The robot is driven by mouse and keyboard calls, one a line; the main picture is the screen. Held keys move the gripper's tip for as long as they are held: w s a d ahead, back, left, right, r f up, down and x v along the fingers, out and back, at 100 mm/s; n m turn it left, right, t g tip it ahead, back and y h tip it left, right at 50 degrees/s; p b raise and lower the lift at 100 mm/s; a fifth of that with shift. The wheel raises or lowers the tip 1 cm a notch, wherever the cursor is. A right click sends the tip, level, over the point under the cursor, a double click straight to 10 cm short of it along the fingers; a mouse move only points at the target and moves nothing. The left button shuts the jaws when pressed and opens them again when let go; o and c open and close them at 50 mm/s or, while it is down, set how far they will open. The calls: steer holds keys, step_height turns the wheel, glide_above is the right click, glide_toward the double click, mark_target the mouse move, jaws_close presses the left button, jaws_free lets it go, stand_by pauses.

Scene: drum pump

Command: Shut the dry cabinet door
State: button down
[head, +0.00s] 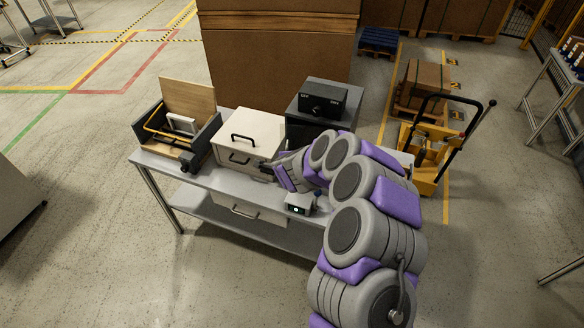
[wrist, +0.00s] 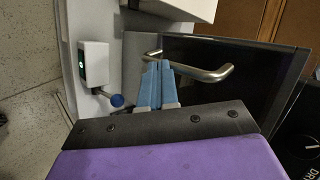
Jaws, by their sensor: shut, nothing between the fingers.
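The dry cabinet (head: 327,105) is the dark grey box at the right end of the bench, with a black unit on top. In the wrist view its dark door panel (wrist: 225,58) carries a bent metal bar handle (wrist: 212,75). My arm hides the door's front in the head view, so how far it stands open I cannot tell. In the wrist view, my blue fingertips (wrist: 157,72) are together and empty, overlapping the left part of the handle; contact is unclear.
A white drawer box (head: 263,137) stands left of the cabinet, and an open case (head: 205,135) is further left. A small grey device (head: 299,204) with a blue ball lever sits at the bench's front edge. A yellow pallet truck (head: 428,155) stands right.

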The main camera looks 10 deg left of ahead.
steer(key=w+p, duration=0.1)
steer(key=w, duration=0.1)
steer(key=w+a+p, duration=0.1)
steer(key=w+p, duration=0.1)
steer(key=w, duration=0.1)
steer(key=shift+w+r, duration=0.1)
steer(key=shift+r, duration=0.1)
stand_by(0.5)
